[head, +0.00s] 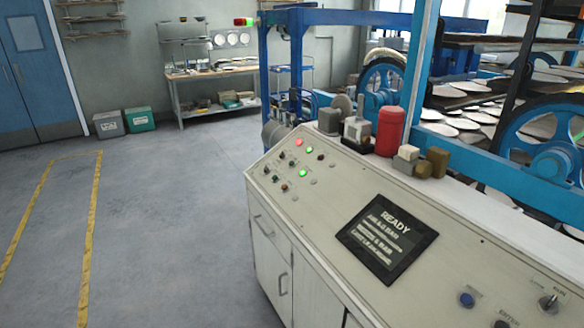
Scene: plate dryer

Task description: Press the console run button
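The cream console (330,225) fills the lower right of the head view, with a sloped top. Its dark screen (388,238) reads "READY" above smaller lines of text. A cluster of small buttons and lamps sits at the console's far left end. Among them are a lit green one (303,173), another green one (310,149) and a red one (298,142). I cannot tell which is the run button. Neither gripper shows.
A red cylinder (391,131) and several small blocks stand on the console's back ledge. Behind it is a blue machine frame (415,70) with wheels and racks of plates. A workbench (215,72) and two bins stand at the back wall. The floor at left is clear.

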